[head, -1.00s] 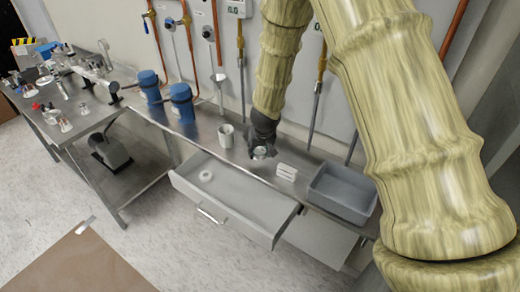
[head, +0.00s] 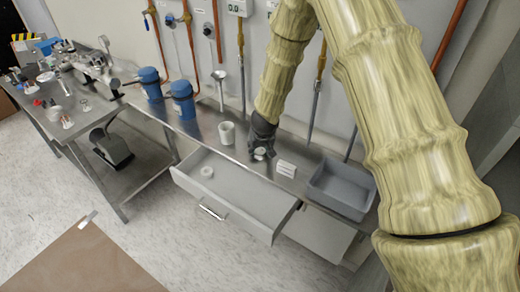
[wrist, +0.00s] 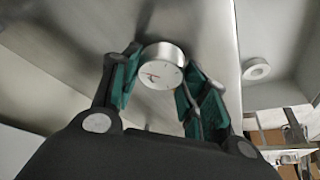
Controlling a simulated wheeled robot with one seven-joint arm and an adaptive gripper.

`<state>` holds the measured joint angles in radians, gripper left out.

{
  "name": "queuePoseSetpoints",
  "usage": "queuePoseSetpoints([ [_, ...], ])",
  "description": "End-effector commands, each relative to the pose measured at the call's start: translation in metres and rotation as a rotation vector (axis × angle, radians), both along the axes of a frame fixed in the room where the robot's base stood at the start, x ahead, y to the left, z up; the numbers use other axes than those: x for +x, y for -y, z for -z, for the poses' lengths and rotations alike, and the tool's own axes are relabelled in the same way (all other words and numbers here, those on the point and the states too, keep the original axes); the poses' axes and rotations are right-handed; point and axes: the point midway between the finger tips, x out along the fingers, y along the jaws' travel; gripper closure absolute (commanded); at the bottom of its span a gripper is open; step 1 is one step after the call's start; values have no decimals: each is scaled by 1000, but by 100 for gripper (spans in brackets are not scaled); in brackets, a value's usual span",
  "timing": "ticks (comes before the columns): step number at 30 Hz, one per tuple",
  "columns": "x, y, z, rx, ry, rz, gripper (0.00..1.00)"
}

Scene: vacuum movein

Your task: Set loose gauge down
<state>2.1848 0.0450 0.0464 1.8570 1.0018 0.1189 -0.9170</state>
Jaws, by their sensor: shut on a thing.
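The loose gauge (wrist: 161,72) is a small round silver gauge with a white dial and a red needle. My gripper (head: 262,144) is shut on it, with the teal-lined fingers on either side of the gauge in the wrist view. In the head view the gauge (head: 260,154) shows just under the fingertips, at the steel bench (head: 196,129) between a white cup and a white rack. I cannot tell whether it touches the bench top.
The white cup (head: 227,133) stands left of my gripper, the small white rack (head: 286,169) right of it, and a grey bin (head: 341,189) further right. An open drawer (head: 235,197) juts out in front, holding a white ring (head: 207,171).

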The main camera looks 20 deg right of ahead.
Motion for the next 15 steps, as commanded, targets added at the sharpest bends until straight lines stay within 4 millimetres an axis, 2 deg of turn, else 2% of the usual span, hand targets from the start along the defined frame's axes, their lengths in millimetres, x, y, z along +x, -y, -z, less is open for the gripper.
queuePoseSetpoints([
  [4, 0, 0, 3, 0, 0, 1, 81],
  [5, 0, 0, 3, 1, 0, 2, 52],
  [8, 0, 0, 2, 0, 0, 1, 34],
  [15, 0, 0, 2, 0, 0, 1, 34],
])
